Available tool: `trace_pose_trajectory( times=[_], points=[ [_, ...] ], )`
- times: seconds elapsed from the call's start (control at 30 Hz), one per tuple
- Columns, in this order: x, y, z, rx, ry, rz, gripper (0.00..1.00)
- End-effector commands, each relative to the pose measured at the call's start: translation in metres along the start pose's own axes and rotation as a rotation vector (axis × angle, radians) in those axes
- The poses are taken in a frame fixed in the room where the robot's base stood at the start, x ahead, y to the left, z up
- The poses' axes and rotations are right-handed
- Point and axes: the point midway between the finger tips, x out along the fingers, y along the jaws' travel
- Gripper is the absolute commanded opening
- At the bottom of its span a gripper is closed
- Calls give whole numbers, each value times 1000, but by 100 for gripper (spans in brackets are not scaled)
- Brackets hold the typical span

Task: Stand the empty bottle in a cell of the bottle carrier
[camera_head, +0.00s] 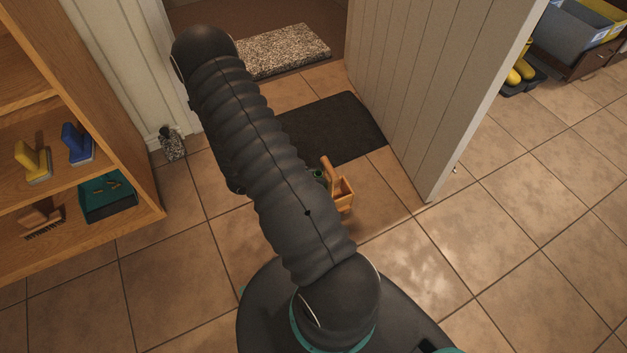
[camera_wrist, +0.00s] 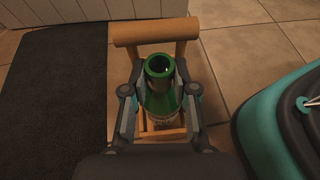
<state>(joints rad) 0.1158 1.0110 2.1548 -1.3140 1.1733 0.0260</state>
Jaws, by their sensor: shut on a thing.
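The green glass bottle (camera_wrist: 160,68) is upright in the wrist view, with its open mouth toward the camera. My gripper (camera_wrist: 159,94) is shut on it, one finger on each side. The wooden bottle carrier (camera_wrist: 155,32), with a thick round handle bar, is below and around the bottle in this view. I cannot tell how far the bottle's base is down in a cell, as the bottle and fingers hide the cells. In the head view the carrier (camera_head: 345,193) stands on the tiles, partly behind my arm, with a bit of green bottle (camera_head: 318,174) showing beside its handle.
A dark mat (camera_head: 335,130) lies behind the carrier, before a doorway. An open white door (camera_head: 430,90) stands to the right. A wooden shelf (camera_head: 130,190) with brushes and a dustpan is at left. A patterned doorstop (camera_head: 172,146) sits by the frame. Tiles at right are clear.

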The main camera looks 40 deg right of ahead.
Motion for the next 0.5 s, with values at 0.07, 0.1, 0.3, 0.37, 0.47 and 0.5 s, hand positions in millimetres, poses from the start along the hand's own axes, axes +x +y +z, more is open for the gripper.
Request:
trace_pose_trajectory(
  times=[0.07, 0.1, 0.3, 0.37, 0.47, 0.5],
  points=[
    [5, 0, -12, -1, -1, 0, 0],
    [6, 0, -15, -1, 0, 0, 0],
    [6, 0, -17, 1, 0, 1, 0],
    [6, 0, -17, 1, 0, 1, 0],
    [8, 0, -20, 1, 0, 1, 0],
    [8, 0, -21, 1, 0, 1, 0]
  ],
)
